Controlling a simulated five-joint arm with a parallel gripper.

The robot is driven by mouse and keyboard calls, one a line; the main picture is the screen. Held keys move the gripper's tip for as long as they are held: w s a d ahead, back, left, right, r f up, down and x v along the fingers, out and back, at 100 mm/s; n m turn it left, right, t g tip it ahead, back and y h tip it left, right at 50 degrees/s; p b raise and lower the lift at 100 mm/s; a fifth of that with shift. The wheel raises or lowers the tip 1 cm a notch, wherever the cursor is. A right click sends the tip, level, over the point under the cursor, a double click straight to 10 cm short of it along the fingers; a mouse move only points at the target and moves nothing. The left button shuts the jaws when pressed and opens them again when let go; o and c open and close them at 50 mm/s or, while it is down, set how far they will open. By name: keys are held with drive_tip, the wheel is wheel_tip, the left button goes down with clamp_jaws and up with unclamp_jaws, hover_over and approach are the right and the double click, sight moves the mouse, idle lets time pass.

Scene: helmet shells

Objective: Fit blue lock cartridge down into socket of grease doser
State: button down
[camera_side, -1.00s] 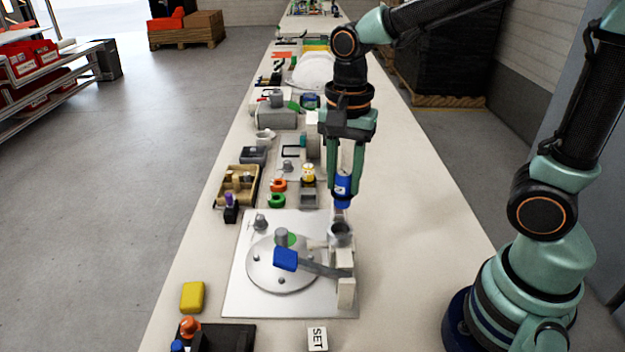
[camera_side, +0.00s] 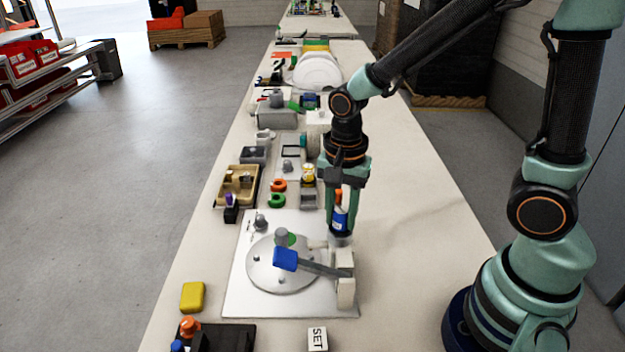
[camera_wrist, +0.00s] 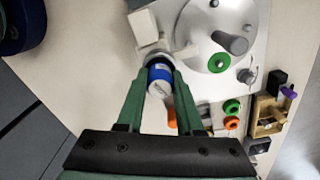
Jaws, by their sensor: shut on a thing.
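My gripper (camera_side: 341,222) is shut on the blue lock cartridge (camera_side: 340,215), which has a white label and an orange top. It holds the cartridge nearly upright at the grey socket (camera_side: 340,239) of the grease doser. In the wrist view, the cartridge (camera_wrist: 160,72) is between my gripper's fingertips (camera_wrist: 159,80), its lower end at the socket's rim. I cannot tell how far the lower end is inside. The grease doser's pale base plate (camera_side: 235,295) carries a round disc and a lever with a blue handle (camera_side: 285,259).
A grey post (camera_side: 282,237) stands on the disc, left of the socket. Orange (camera_side: 278,185) and green (camera_side: 276,201) rings, a tan tray (camera_side: 238,198) and a yellow block (camera_side: 192,296) lie nearby. A SET block (camera_side: 317,339) is in front. The bench right of the doser is clear.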

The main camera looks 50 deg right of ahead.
sight(341, 209)
drive_tip(key=c, duration=0.6)
unclamp_jaws()
drive_tip(key=shift+f, duration=0.1)
drive_tip(key=shift+o, duration=0.2)
wheel_tip(341, 209, up, 12)
drive_tip(key=s+d+r+n+t, duration=0.2)
drive_tip(key=d+n+t, duration=0.3)
drive_tip(key=n, duration=0.8)
drive_tip(key=shift+s+d+r+n+t, duration=0.15)
drive_tip(key=shift+r+n+t, duration=0.1)
drive_tip(key=shift+n+t, duration=0.05)
